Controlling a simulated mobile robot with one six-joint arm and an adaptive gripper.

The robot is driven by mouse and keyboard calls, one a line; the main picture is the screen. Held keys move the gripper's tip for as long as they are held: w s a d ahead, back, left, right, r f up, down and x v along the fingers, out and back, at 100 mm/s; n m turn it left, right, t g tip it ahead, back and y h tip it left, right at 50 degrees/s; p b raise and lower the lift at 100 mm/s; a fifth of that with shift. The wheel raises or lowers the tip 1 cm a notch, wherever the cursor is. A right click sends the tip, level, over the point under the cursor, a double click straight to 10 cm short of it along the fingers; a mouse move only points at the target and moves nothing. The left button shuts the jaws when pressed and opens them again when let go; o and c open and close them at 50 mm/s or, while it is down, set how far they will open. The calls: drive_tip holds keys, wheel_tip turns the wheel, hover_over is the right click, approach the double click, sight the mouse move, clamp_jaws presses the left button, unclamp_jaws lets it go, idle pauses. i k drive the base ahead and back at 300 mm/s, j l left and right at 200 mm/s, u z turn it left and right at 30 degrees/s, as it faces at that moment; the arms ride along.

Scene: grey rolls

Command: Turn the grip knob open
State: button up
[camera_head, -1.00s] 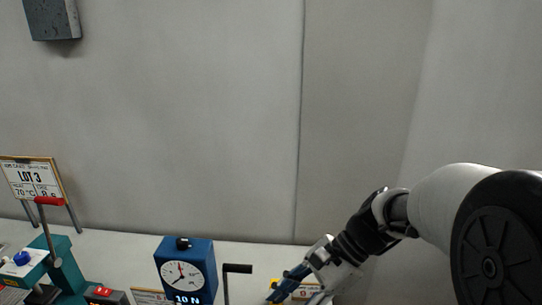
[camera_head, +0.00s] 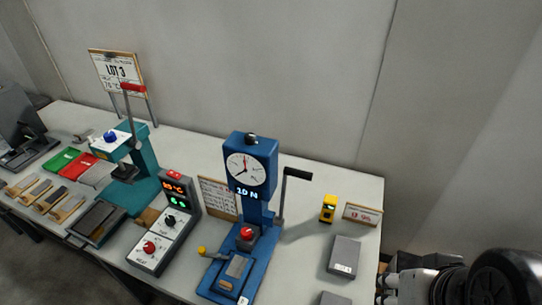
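A blue tester (camera_head: 259,215) with a round dial and a "10 N" readout stands on the white table, near the middle of the head view. A red knob (camera_head: 247,233) sits low on its front, and a small yellow-tipped lever (camera_head: 202,251) sticks out at its left. I cannot tell for certain which is the grip knob, or how far either is turned. My gripper (camera_head: 386,288) is at the bottom right, past the table's right edge and apart from the tester. It is partly cut off, and its finger opening is unclear.
A black crank handle (camera_head: 294,174) rises at the tester's right. A grey control box (camera_head: 165,225) stands to its left, with a green press (camera_head: 142,175) beyond. Grey blocks (camera_head: 344,256) and a yellow device (camera_head: 328,208) lie to the right. A sign (camera_head: 119,75) stands behind.

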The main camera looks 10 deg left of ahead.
sight(246, 233)
drive_tip(key=u, duration=1.2)
